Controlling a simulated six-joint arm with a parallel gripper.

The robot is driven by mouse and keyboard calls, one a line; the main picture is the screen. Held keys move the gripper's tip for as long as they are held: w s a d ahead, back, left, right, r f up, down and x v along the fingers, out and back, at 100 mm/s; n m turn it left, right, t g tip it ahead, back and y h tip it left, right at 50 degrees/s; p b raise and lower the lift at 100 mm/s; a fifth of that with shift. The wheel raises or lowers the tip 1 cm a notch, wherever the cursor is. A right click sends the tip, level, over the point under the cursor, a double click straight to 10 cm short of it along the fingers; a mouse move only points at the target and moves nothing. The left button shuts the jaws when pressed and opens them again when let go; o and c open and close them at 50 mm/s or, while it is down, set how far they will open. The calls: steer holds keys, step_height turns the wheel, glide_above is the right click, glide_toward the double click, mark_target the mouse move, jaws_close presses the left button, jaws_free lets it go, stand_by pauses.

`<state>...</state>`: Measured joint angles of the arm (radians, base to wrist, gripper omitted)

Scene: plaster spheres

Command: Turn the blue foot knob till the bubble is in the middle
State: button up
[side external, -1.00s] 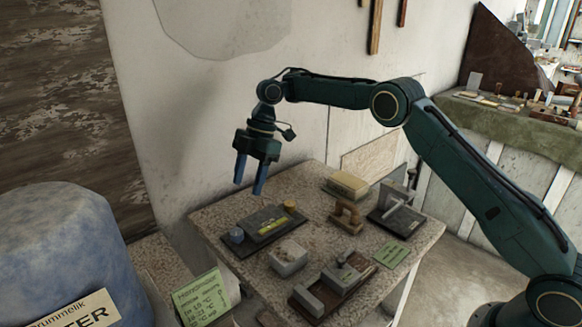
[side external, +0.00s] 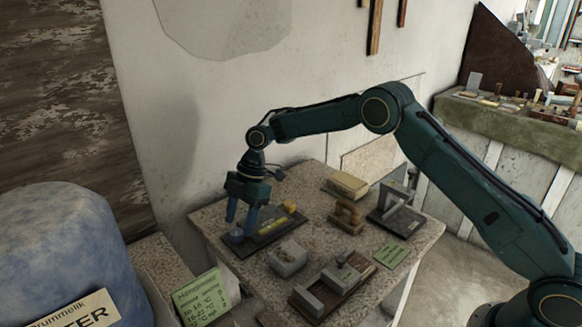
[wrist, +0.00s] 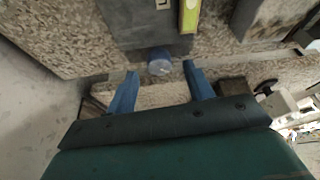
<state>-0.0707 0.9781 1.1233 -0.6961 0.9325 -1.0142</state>
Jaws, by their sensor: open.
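The blue foot knob (side external: 236,234) stands at the near left end of a dark plate (side external: 262,243). My gripper (side external: 241,228) is pointing down over that end, its two blue fingers apart. In the wrist view the knob (wrist: 159,62) shows just beyond the fingertips (wrist: 160,72), between their lines, with gaps on both sides. I cannot tell whether the tips reach down to its height. The yellow-green level vial (side external: 272,226) lies on the plate and is cut off in the wrist view (wrist: 189,16). Its bubble is too small to make out.
A yellow knob (side external: 289,207) is at the plate's far end. A grey block (side external: 288,258), a wooden-based tool (side external: 333,283), a brown wooden piece (side external: 347,213) and a metal stand (side external: 396,207) share the speckled table (side external: 330,240). A green card (side external: 202,298) stands at front left.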

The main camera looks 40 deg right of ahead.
mark_target(237, 237)
steer(key=shift+x, duration=1.2)
steer(key=c, duration=1)
steer(key=shift+o, duration=0.2)
steer(key=shift+r+m, duration=0.1)
steer(key=shift+m, duration=0.2)
steer(key=m+t, duration=0.1)
steer(key=m, duration=0.2)
steer(key=shift+s, duration=0.1)
steer(key=shift+m+t+h, duration=0.3)
steer(key=shift+m+t, duration=0.6)
steer(key=shift+m, duration=1.1)
